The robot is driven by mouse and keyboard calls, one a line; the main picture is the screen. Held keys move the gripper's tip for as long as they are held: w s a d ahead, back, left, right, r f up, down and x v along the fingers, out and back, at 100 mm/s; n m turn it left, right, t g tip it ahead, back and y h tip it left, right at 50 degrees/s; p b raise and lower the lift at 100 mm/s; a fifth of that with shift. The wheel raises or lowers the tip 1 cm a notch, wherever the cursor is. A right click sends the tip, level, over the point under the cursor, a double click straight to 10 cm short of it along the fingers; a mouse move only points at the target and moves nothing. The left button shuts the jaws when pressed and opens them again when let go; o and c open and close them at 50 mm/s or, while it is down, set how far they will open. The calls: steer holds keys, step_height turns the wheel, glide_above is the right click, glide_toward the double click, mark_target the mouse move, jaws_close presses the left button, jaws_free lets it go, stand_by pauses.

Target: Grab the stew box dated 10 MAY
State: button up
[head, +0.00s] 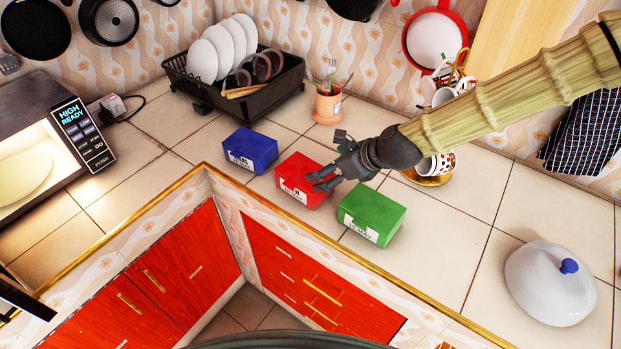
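Three small boxes stand in a slanting row on the tiled counter: a blue box (250,147), a red box (296,177) and a green box (377,210). Each has a white date label on its front. The red and green labels seem to end in MAY, but the numbers are too small to read surely; the blue label is unreadable. My gripper (329,160) is at the right end of the red box, its dark fingers spread apart and empty. Two fingers overlap the red box's right side in the picture, partly hiding it. I cannot tell whether they touch it.
A black dish rack (283,92) with plates stands behind, near an orange utensil cup (327,105). A cup stand (428,180) is partly behind my arm. A white lid (549,285) lies at right, a microwave (35,140) at left. The counter's gold edge (260,205) runs in front.

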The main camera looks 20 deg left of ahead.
mark_target(305, 172)
steer(key=shift+w+a+f, duration=0.2)
steer(key=shift+a+f, duration=0.05)
steer(key=shift+a, duration=0.3)
steer(key=p+x, duration=0.1)
steer(key=x, duration=0.2)
steer(key=shift+w+a+f, duration=0.1)
steer(key=shift+w+f, duration=0.2)
steer(key=shift+s+a+f+p, duration=0.1)
steer(key=shift+a+f+p, duration=0.15)
steer(key=shift+a+p, duration=0.25)
steer(key=p+x, duration=0.1)
steer(key=x, duration=0.2)
steer(key=shift+a+f+p, duration=0.15)
steer(key=shift+a+p, duration=0.2)
steer(key=shift+p, duration=0.05)
steer(key=shift+a+f, duration=0.15)
steer(key=shift+f, duration=0.25)
steer(key=c, duration=0.9)
